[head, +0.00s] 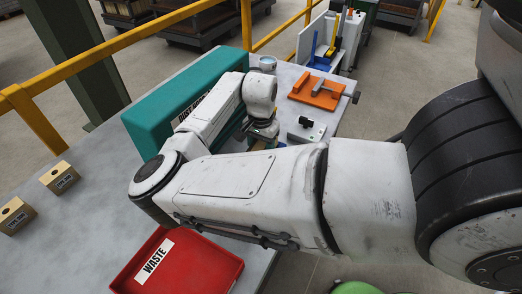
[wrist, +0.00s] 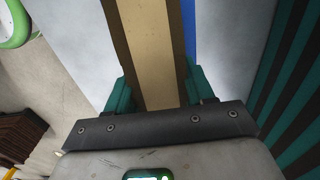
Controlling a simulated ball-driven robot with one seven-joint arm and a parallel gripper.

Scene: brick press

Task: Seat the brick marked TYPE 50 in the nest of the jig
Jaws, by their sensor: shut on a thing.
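My gripper (head: 262,130) is over the grey table, its lower part hidden by my arm in the head view. In the wrist view its teal fingers (wrist: 121,93) are shut on a long tan brick (wrist: 152,50), which points away from the wrist. No mark can be read on the held brick, so I cannot tell its type. An orange fixture (head: 303,88) with a grey part on it, possibly the jig, lies on the table beyond my gripper to the right. I cannot make out the nest.
A red WASTE tray (head: 205,268) is in front. A teal box (head: 150,122) stands behind my arm.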

